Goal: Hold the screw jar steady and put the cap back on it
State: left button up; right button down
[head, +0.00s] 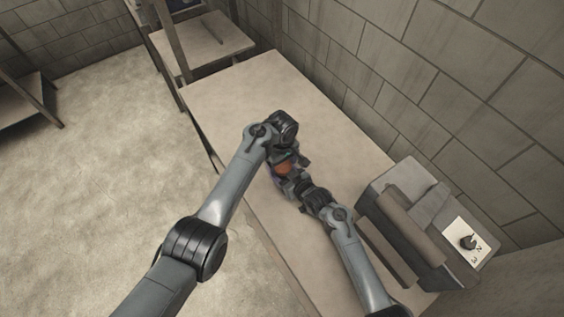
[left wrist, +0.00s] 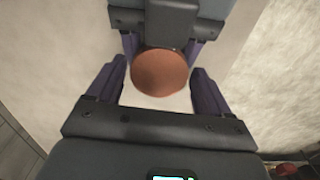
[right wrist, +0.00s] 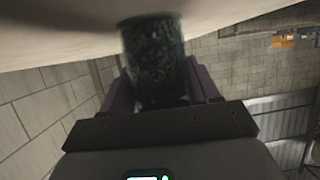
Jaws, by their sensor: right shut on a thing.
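The screw jar (right wrist: 155,55) is a dark, mottled cylinder. My right gripper (right wrist: 160,70) is shut on its sides, with one purple finger on each side, and the jar's far end is at the tabletop. A round orange-brown disc, which looks like the cap (left wrist: 160,72), covers the jar's top; whether it is threaded on cannot be told. It also shows in the head view (head: 284,168). My left gripper (left wrist: 158,66) is open over it, with a finger on each side and gaps between. The arms hide most of the jar in the head view.
The pale table (head: 235,95) is clear toward its far end. A grey machine (head: 405,175) with brown bars and a white card bearing a dark knob (head: 467,241) stands at right. A block wall (head: 400,75) runs behind the table.

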pick_arm(q)
jog(key=c, duration=0.9)
jog(key=m, duration=0.6)
jog(key=shift+m, duration=0.3)
jog(key=o, duration=1.1)
jog(key=shift+o, duration=0.3)
jog(key=shift+d, duration=0.1)
jog(key=shift+r, duration=0.1)
